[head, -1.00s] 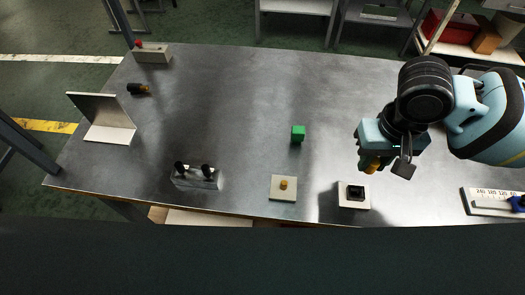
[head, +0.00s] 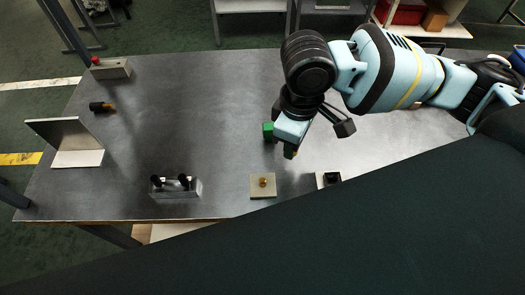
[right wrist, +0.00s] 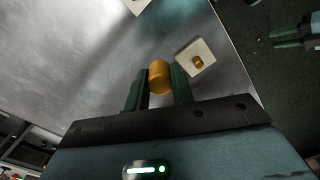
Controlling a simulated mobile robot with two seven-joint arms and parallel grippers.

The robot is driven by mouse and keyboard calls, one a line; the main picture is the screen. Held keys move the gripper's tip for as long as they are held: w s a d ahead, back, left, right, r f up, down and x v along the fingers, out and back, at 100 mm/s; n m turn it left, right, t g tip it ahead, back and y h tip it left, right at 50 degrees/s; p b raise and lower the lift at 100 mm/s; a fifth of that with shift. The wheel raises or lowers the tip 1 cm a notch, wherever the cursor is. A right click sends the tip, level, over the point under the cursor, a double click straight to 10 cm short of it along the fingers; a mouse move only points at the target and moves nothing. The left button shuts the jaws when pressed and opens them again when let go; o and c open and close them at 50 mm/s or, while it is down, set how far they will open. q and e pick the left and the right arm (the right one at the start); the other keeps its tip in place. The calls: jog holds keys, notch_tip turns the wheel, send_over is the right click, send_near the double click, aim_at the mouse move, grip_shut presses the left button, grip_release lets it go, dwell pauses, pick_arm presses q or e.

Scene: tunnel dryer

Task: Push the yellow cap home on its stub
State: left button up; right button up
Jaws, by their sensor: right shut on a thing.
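My right gripper (head: 287,148) is shut on the yellow cap (right wrist: 160,77), a short orange-yellow cylinder between its two fingers in the right wrist view. In the head view the cap is mostly hidden by the gripper. The stub (head: 263,181) is a small brass-coloured peg standing on a pale square plate (head: 257,193) near the table's front edge. In the right wrist view the stub (right wrist: 197,62) shows just beyond the right finger. The cap is held above the table, apart from the stub.
A pale plate with a black socket (head: 332,178) is right of the stub, partly covered. A metal block with two black knobs (head: 178,188) stands to the left.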

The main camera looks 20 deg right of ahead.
pick_arm(q)
jog(key=shift+w+r, duration=0.3)
jog(key=shift+r, duration=0.1)
pick_arm(e)
jog(key=s+a+r+n, duration=0.2)
jog(key=a+n, duration=0.5)
jog(key=n, duration=0.9)
pick_arm(q)
jog(key=shift+s+f, duration=0.3)
pick_arm(e)
jog(key=shift+f, duration=2.95)
pick_arm(q)
jog(key=shift+w+r, duration=0.25)
jog(key=shift+r, duration=0.05)
jog(key=shift+w+r+p, duration=0.25)
jog(key=shift+p, duration=0.1)
jog(key=shift+w+r+t+p, duration=0.45)
jog(key=shift+w+r, duration=0.1)
jog(key=shift+r, duration=0.15)
